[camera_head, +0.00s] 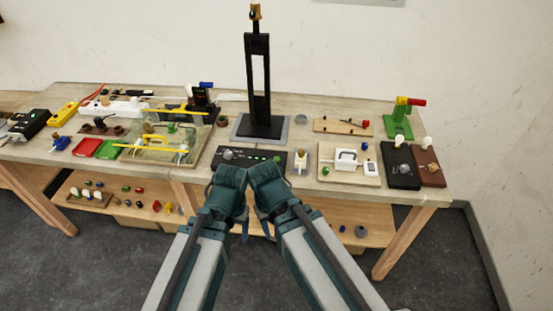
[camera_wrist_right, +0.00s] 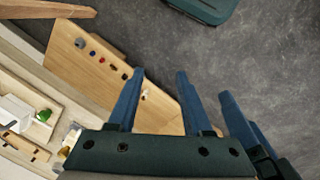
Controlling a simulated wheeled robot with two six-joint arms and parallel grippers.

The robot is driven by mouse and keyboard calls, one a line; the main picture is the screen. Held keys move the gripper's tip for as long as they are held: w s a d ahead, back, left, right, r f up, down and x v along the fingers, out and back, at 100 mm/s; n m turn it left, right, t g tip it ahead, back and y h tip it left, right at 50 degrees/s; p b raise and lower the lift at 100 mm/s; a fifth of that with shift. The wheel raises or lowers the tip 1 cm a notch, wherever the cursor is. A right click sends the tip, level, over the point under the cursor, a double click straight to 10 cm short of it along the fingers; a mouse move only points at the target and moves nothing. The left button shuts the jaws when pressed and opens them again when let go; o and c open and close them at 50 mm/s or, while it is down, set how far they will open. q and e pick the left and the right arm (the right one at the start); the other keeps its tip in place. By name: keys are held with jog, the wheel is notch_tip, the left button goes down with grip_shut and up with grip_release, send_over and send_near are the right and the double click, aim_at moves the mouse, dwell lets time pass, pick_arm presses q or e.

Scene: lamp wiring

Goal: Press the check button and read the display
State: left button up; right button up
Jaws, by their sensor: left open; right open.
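A black box (camera_head: 262,158) with a grey knob and a row of small green lights lies at the front middle of the table in the head view. I cannot make out which part is the check button, nor any readout. My left gripper (camera_head: 244,232) and right gripper (camera_head: 267,231) hang side by side in front of the table edge, just below the box, with blue fingers pointing down and partly hidden by the wrists. In the right wrist view my right gripper (camera_wrist_right: 160,74) is open and empty over the lower shelf and floor.
A tall black stand (camera_head: 257,85) rises behind the box. The lower shelf (camera_head: 120,208) holds several small parts.

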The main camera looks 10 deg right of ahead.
grip_shut()
dwell(1.6)
